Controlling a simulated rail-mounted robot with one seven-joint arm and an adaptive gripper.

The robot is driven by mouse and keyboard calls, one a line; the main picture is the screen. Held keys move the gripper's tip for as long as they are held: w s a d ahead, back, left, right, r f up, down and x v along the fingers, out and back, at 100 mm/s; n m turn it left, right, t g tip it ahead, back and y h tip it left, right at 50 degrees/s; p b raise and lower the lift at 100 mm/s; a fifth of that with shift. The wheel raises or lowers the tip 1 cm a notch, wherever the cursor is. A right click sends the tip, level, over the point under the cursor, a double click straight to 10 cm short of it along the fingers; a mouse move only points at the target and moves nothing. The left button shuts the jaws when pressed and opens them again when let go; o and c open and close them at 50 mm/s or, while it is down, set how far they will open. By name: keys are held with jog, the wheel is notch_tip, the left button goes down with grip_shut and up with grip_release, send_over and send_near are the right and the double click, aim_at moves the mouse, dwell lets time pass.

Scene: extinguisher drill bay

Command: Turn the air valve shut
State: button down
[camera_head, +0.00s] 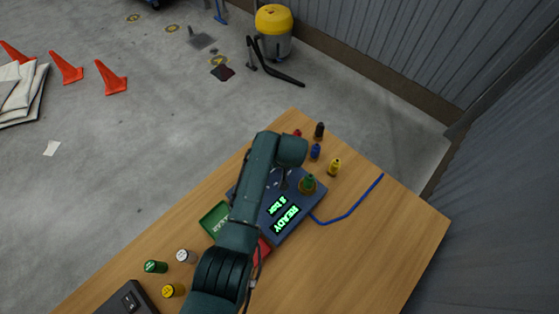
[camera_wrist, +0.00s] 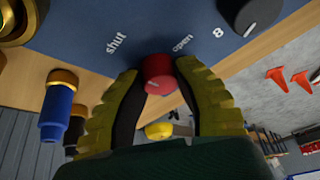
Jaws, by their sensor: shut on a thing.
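In the head view my arm covers the knob and my fingertips. The panel there shows a lit green READY display (camera_head: 286,219).
A black dial (camera_wrist: 256,14) is beside "open". Blue (camera_head: 315,152), yellow (camera_head: 334,167) and black (camera_head: 319,130) bottles stand behind the panel. A green bottle sits in a brass ring on it (camera_head: 308,184). A green tray (camera_head: 214,219) is left; a blue hose (camera_head: 350,208) lies right. The table's right front is clear.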

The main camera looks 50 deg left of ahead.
jog(key=shift+s+d+f, duration=0.1)
jog(key=shift+s+f, duration=0.05)
jog(key=shift+f, duration=0.1)
jog(key=c, duration=0.7)
grip_release()
jog(key=shift+r, duration=0.2)
jog(key=shift+r, duration=0.35)
jog(key=v, duration=1.1)
jog(key=shift+d+r, duration=0.1)
